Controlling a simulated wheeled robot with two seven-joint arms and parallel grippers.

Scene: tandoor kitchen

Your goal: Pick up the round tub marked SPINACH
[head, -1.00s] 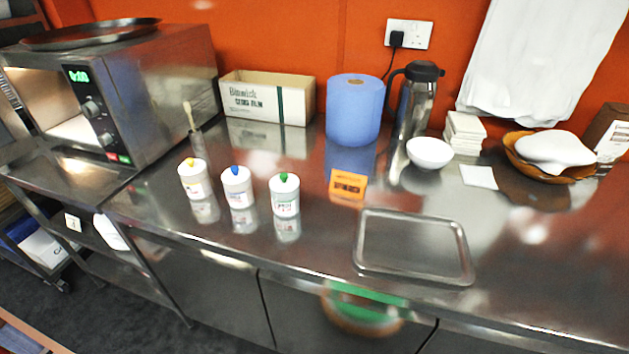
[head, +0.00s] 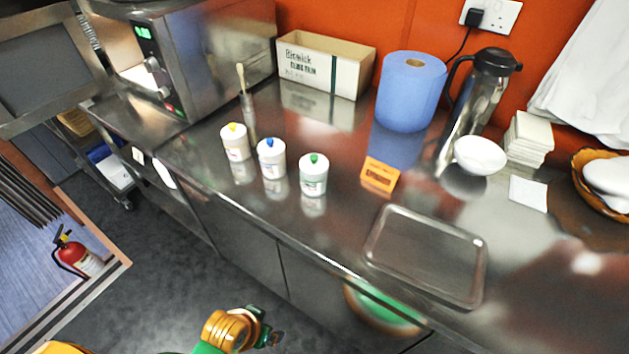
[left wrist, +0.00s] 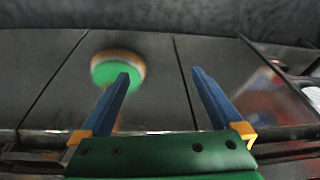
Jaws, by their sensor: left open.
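Three white round tubs stand upright in a row on the steel counter in the head view. One has a yellow knob (head: 235,146), one a blue knob (head: 271,160) and one a green knob (head: 313,178). Their labels are too small to read, so I cannot tell which says SPINACH. My left gripper (left wrist: 160,72) is open and empty in the left wrist view, its two blue fingers apart in front of the dark cabinet fronts. No tub shows in that view. An orange and green part of my arm shows at the bottom of the head view. My right gripper is out of view.
An orange card (head: 379,177) and a steel tray (head: 372,246) are right of the tubs. Behind stand a carton (head: 306,71), a blue paper roll (head: 408,95), a flask (head: 487,92) and a white bowl (head: 480,154). A microwave (head: 215,45) stands at left.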

